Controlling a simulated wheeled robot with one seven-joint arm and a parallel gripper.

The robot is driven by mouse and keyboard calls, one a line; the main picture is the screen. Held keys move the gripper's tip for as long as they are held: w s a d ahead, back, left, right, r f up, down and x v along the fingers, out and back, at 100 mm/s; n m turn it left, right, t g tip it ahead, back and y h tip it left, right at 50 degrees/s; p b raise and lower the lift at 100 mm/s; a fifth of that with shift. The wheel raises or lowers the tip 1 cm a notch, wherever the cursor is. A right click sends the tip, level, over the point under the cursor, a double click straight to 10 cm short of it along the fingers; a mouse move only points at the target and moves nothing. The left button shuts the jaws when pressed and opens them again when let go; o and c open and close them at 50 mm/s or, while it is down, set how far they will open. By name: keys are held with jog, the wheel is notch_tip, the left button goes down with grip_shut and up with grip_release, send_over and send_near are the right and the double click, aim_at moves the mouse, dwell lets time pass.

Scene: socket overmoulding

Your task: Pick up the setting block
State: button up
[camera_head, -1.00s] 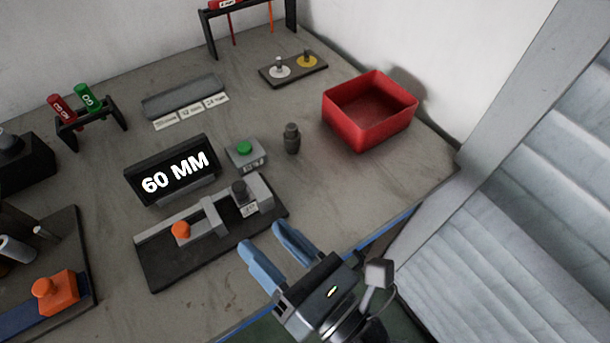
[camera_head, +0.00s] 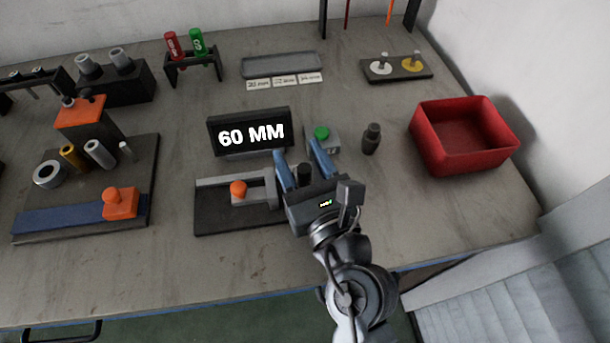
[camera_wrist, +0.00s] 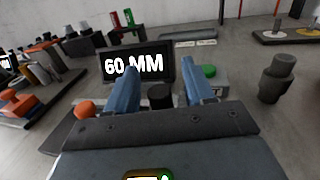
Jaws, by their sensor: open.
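My gripper (camera_head: 297,150) is open, its two blue fingers reaching over the right end of the dark gauge fixture (camera_head: 225,220). A black knob (camera_head: 305,172), which I take to be the setting block's handle, shows between the fingers. In the wrist view the knob (camera_wrist: 160,96) stands upright between them, with gaps visible on both sides. The grey block under it is mostly hidden by my gripper. An orange knob (camera_head: 238,188) sits on the fixture to the left.
A "60 MM" display (camera_head: 250,133) stands behind the fixture. A green button box (camera_head: 322,138) and a dark knobbed cylinder (camera_head: 371,140) are close on the right. A red bin (camera_head: 465,165) is farther right. The table front is clear.

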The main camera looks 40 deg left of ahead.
jog(key=shift+a, duration=0.15)
grip_shut()
dwell(0.4)
